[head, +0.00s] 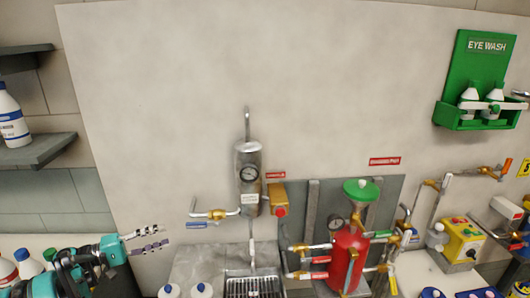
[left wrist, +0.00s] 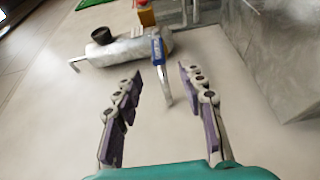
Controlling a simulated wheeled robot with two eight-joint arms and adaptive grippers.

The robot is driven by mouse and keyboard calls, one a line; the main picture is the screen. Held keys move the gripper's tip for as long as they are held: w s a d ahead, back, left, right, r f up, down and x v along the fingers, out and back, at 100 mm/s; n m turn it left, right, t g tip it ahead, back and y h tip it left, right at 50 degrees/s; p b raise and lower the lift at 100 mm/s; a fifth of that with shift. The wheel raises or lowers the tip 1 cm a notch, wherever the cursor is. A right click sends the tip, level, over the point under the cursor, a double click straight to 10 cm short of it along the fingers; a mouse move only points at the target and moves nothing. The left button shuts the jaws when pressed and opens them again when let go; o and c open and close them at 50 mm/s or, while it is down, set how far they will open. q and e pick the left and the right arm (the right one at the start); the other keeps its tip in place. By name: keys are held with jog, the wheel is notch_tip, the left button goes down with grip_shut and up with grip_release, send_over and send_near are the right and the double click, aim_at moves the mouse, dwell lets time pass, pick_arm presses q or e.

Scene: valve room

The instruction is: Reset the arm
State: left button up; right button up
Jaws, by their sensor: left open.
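My left gripper (head: 147,241) is at the lower left of the head view, in front of the pale wall panel. It also shows in the left wrist view (left wrist: 158,85), where its two purple-padded fingers are apart with nothing between them. The teal arm behind it comes in from the lower left. Beyond the fingertips in the left wrist view are a silver cylinder (left wrist: 128,47) and a blue-handled pipe (left wrist: 158,50), apart from the fingers. My right gripper does not show in either view.
White bottles (head: 201,290) stand at the bottom. A green eye wash station (head: 480,85) is at upper right.

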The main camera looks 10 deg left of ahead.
pick_arm(q)
jog(key=s+d+g+y, duration=0.2)
jog(key=d+g+y, duration=0.25)
jog(key=d, duration=1.35)
jog(key=s+d+f+m+y, duration=0.2)
jog(key=s+y, duration=0.1)
jog(key=s, duration=0.3)
jog(key=s+d+f+m+y, duration=0.2)
jog(key=s+m+y, duration=0.1)
jog(key=s, duration=0.3)
jog(key=s+d+f+m+t+y, duration=0.1)
jog(key=s+d+f+m+y, duration=0.1)
jog(key=s, duration=0.5)
jog(key=shift+f+y, duration=0.45)
jog(key=shift+y, duration=0.6)
